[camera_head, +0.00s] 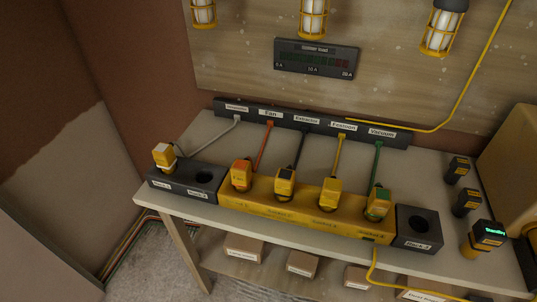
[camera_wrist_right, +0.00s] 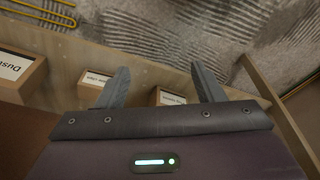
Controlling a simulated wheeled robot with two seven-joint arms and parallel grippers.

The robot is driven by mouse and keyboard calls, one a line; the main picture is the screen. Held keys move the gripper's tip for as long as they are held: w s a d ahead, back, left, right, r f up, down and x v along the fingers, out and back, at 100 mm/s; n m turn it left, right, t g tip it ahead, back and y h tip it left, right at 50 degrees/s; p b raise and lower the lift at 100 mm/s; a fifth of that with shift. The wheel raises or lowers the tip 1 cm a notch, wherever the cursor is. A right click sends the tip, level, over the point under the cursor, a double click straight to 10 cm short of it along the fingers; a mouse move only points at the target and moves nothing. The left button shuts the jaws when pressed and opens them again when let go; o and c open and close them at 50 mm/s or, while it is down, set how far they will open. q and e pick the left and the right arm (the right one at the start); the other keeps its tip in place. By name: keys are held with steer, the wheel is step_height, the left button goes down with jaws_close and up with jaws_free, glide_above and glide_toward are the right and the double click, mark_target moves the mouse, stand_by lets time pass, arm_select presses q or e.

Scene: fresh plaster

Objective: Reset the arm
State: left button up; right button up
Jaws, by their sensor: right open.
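My right gripper (camera_wrist_right: 155,88) shows in the right wrist view with its two grey fingers apart and nothing between them. Beyond the fingers are boxes on a lower shelf and a grey rippled floor. No arm or gripper shows in the head view, so my left gripper is out of sight. On the table, a yellow socket strip (camera_head: 260,208) holds several yellow plugs with coloured cables. A plug with a pale top (camera_head: 164,156) stands in the dark dock block (camera_head: 160,184) at the left, beside an empty round hole.
A dark dock block (camera_head: 418,243) with an empty hole sits right of the strip. A yellow device with a lit display (camera_head: 484,238) and black-yellow packs (camera_head: 457,168) stand at the right. Caged lamps (camera_head: 313,18) hang above. Labelled boxes (camera_head: 243,247) lie below the tabletop.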

steer(key=s+d+f+g, duration=0.1)
steer(key=s+d+f, duration=0.2)
steer(key=s+f, duration=1.3)
steer(key=s, duration=0.2)
steer(key=shift+s+d+f, duration=0.2)
steer(key=shift+s+f, duration=0.05)
steer(key=shift+s, duration=0.15)
